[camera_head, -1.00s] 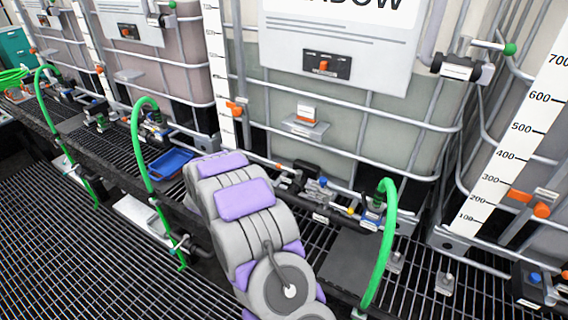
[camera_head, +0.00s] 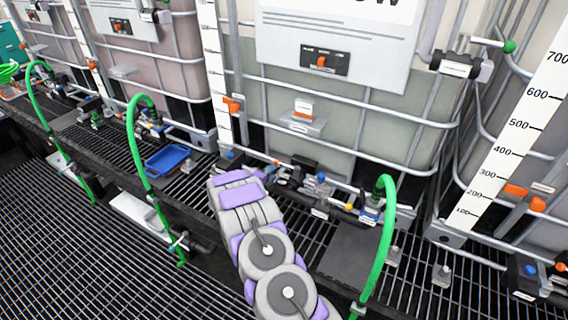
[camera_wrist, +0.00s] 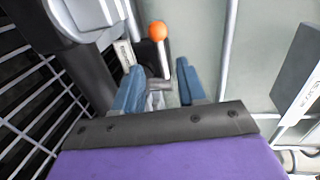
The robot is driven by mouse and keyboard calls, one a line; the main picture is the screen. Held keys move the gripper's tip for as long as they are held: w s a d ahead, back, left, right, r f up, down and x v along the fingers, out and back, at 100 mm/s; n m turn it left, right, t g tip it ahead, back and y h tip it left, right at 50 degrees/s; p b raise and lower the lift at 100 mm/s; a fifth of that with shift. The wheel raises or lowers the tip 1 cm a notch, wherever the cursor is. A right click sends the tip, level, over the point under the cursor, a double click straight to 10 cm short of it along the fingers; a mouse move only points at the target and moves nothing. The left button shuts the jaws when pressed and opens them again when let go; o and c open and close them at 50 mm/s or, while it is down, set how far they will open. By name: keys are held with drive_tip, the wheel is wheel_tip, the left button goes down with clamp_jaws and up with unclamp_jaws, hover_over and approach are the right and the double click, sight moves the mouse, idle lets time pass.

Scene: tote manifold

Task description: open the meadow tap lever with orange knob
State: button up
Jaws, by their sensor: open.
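The orange knob (camera_wrist: 158,31) tops a short pale lever (camera_wrist: 164,60) in the wrist view, just beyond my fingertips and near the middle. My gripper (camera_wrist: 159,80) has its two blue fingers spread, one to each side of the lever's lower end. I see no contact with the knob; whether a finger touches the lever I cannot tell. In the head view the meadow tote (camera_head: 340,112) stands behind its dark tap fittings (camera_head: 297,180). A small orange spot (camera_head: 277,163) shows there. My arm hides the gripper in that view.
A green hose (camera_head: 386,240) rises right of the tap, and another (camera_head: 136,150) stands to the left. A blue tray (camera_head: 167,161) lies on the grating. A metal cage bar (camera_wrist: 228,45) and a grey block (camera_wrist: 302,70) are right of my gripper.

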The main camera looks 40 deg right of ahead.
sight(287, 165)
drive_tip(key=x, duration=1.1)
drive_tip(key=shift+f, duration=0.1)
drive_tip(key=shift+c, duration=0.4)
clamp_jaws()
drive_tip(key=shift+f, duration=0.1)
